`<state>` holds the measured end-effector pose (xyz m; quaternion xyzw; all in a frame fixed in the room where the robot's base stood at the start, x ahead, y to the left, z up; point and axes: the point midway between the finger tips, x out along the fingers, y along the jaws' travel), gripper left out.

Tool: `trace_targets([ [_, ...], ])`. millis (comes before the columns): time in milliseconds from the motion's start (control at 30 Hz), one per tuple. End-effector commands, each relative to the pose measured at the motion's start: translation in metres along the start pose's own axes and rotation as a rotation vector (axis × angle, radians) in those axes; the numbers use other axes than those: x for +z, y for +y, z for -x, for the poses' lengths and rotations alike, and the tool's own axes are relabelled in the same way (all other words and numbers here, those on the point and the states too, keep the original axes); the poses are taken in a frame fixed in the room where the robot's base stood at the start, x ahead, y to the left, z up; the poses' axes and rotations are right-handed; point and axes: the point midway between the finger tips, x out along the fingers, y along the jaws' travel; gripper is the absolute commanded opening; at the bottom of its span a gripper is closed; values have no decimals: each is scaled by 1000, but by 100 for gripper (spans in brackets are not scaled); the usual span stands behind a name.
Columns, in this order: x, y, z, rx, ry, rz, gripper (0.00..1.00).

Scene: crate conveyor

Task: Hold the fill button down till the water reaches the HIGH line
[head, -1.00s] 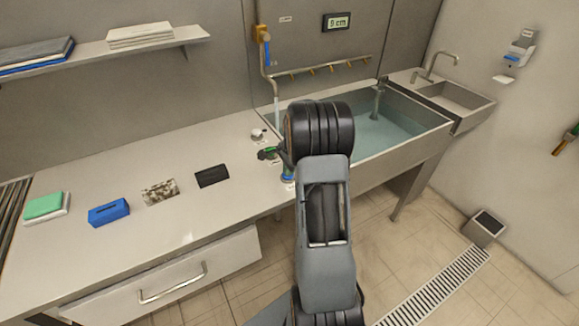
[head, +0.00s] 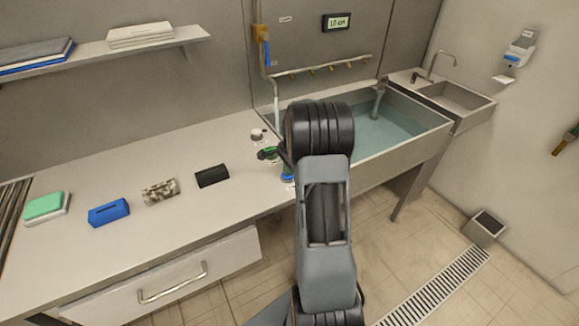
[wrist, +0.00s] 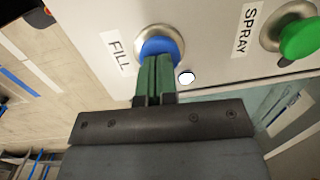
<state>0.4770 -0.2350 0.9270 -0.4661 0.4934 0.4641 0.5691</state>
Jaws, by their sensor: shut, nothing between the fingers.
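The blue fill button (wrist: 162,46), beside a FILL label, is in the wrist view. My gripper (wrist: 157,60) is shut and empty, its green fingertips against the button's face. Behind my arm in the head view, a blue part (head: 287,174) shows at the counter's edge, and the fingertips are hidden. Water (head: 385,133) stands in the steel tank (head: 405,150). A pale stream (head: 277,108) falls from the wall pipe at its left end. The wall display (head: 337,22) seems to read 10 cm. I cannot make out the HIGH line.
A black block (head: 212,176), a patterned block (head: 160,191) and a blue box (head: 109,212) lie on the counter (head: 130,172) to the left.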

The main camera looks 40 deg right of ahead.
Motion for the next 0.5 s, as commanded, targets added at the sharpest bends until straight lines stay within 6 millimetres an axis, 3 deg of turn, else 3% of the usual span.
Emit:
trace_targets([
  [33,2,6,-12,24,-10,-1,0],
  [233,2,6,-4,22,-10,-1,0],
  [367,3,4,17,16,-7,1,0],
  [500,4,2,50,2,-2,5,0],
])
